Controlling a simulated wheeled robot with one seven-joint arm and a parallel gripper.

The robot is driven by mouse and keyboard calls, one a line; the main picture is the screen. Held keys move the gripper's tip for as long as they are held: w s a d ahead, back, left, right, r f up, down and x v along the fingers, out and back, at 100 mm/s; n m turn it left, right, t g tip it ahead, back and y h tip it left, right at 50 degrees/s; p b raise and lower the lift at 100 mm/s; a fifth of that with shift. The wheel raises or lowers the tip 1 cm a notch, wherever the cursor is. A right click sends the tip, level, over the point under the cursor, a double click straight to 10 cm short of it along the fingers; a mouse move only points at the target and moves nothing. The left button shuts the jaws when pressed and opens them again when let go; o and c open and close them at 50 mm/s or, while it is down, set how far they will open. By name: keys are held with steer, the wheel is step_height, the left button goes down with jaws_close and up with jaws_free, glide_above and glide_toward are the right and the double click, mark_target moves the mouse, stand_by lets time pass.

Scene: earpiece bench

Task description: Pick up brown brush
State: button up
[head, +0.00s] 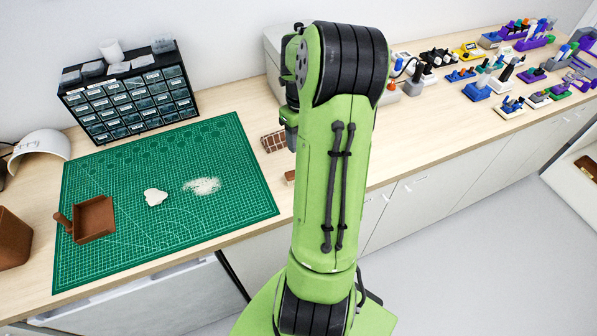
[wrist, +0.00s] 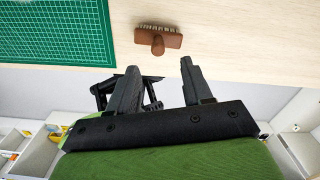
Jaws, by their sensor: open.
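The brown brush (wrist: 158,40) lies on the wooden bench in the wrist view, with a pale bristle row along its far side and its stub handle toward my gripper. In the head view, only a small brown part of it (head: 290,177) shows at the left edge of my green arm. My gripper (wrist: 159,66) is open and empty in the wrist view. Its two dark fingers point toward the brush, and the brush lies beyond the tips, between their lines. My arm hides the gripper in the head view.
Left of the brush is a green cutting mat (head: 150,255) with a brown dustpan (head: 95,218), a white lump (head: 155,197) and spilled white grains (head: 203,186). A brown ribbed object (head: 273,141) lies near my arm. A drawer cabinet (head: 130,95) stands behind. Bench around the brush is clear.

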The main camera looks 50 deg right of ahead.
steer(key=f, duration=1)
steer(key=shift+a+f+b, duration=0.2)
steer(key=shift+b, duration=0.15)
jaws_close()
